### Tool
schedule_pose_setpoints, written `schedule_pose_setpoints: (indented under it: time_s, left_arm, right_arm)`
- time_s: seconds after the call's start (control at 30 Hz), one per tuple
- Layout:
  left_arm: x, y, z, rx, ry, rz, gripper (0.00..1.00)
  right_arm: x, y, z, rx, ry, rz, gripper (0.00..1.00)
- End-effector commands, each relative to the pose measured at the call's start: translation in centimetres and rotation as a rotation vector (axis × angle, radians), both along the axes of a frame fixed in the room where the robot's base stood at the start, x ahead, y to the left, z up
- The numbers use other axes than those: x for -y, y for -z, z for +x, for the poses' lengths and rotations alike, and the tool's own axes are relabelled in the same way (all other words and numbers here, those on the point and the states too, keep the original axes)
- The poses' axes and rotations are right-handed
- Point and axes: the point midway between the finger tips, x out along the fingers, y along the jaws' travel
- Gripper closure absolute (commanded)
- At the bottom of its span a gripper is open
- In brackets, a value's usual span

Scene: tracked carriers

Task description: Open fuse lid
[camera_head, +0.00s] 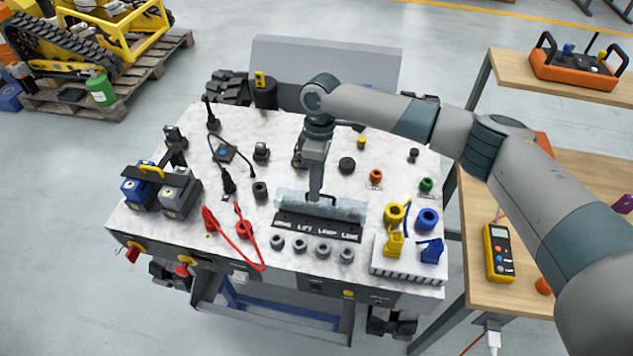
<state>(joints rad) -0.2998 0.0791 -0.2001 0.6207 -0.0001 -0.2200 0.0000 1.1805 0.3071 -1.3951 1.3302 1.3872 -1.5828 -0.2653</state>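The fuse lid (291,204) is a clear, bluish cover lying across the middle of the white-topped carrier. It sits just behind a black label strip (297,226) with white lettering. My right arm comes in from the right, and its gripper (316,195) points down at the middle of the lid, by a dark handle (327,201). The fingers are small and overlap the handle, so I cannot tell whether they grip it. The lid looks down or nearly so; its exact angle is unclear. My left gripper is not in view.
Several grey round knobs (299,244) line the front below the strip. Batteries (180,192) and red cables (245,229) are at left. A wooden table (515,292) with a meter (499,252) is at right.

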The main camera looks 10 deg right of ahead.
Motion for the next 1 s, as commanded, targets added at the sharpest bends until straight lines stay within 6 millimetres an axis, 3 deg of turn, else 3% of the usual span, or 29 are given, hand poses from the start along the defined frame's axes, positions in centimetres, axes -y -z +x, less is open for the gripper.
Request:
schedule_pose_setpoints:
  time_s: [0.2, 0.3, 1.0]
  left_arm:
    - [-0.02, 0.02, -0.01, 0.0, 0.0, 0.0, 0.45]
    - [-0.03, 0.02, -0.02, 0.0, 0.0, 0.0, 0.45]
    - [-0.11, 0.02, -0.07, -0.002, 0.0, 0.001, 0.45]
  right_arm:
    - [-0.01, 0.0, 0.0, 0.0, 0.0, 0.0, 0.76]
    - [-0.01, -0.02, 0.01, 0.0, 0.0, 0.0, 1.0]
    - [-0.01, -0.07, 0.04, 0.0, 0.0, 0.001, 1.0]
